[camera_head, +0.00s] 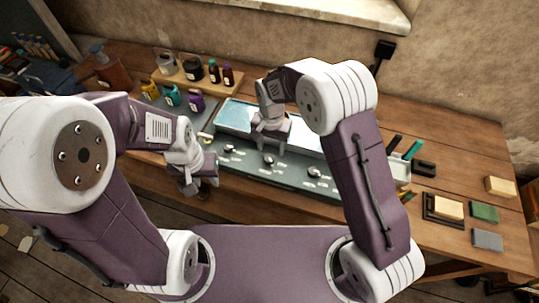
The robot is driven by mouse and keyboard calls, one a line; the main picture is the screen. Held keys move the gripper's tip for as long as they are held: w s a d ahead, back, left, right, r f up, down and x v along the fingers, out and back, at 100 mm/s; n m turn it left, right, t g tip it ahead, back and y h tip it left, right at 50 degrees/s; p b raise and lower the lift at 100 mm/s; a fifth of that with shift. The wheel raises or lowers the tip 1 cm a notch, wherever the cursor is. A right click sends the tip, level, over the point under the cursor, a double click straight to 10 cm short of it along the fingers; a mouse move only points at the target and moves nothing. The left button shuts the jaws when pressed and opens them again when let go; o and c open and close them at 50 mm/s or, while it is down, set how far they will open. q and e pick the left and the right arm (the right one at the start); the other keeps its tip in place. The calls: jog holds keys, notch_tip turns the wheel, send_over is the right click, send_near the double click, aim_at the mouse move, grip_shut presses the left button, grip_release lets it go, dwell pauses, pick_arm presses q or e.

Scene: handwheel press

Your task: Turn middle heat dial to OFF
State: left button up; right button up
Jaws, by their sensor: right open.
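A grey-green panel (290,183) runs along the front of a wide shallow bath. It carries a row of three dials with small pale markings: a left dial (229,149), the middle dial (268,160) and a right dial (314,173). The marking that the middle dial points to is too small to read. My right gripper (271,147) is open and empty, pointing down just behind the middle dial in the picture; I cannot tell if it touches. My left gripper (196,190) hangs at the front left of the panel, its jaws too unclear to judge.
The bath (236,115) holds pale blue liquid. Yellow, teal and purple jugs (172,95) stand at the left, with dark bottles on a wooden riser (203,85) behind. Coloured blocks (484,211) lie at the right. My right forearm covers the bath's right part.

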aim_at(269, 158)
jog(key=f, duration=0.4)
jog(key=a+f+p, duration=0.1)
jog(key=f, duration=0.1)
jog(key=shift+w+f, duration=0.2)
jog(key=shift+w, duration=0.15)
jog(key=shift+s+d+f, duration=0.2)
jog(key=shift+d+f, duration=0.05)
jog(key=shift+w+a, duration=0.1)
jog(key=shift+c, duration=0.3)
jog(key=c, duration=0.5)
grip_shut()
pick_arm(q)
jog(key=shift+w+a+r, duration=0.3)
jog(key=shift+a+r, duration=0.1)
jog(key=shift+r, duration=0.15)
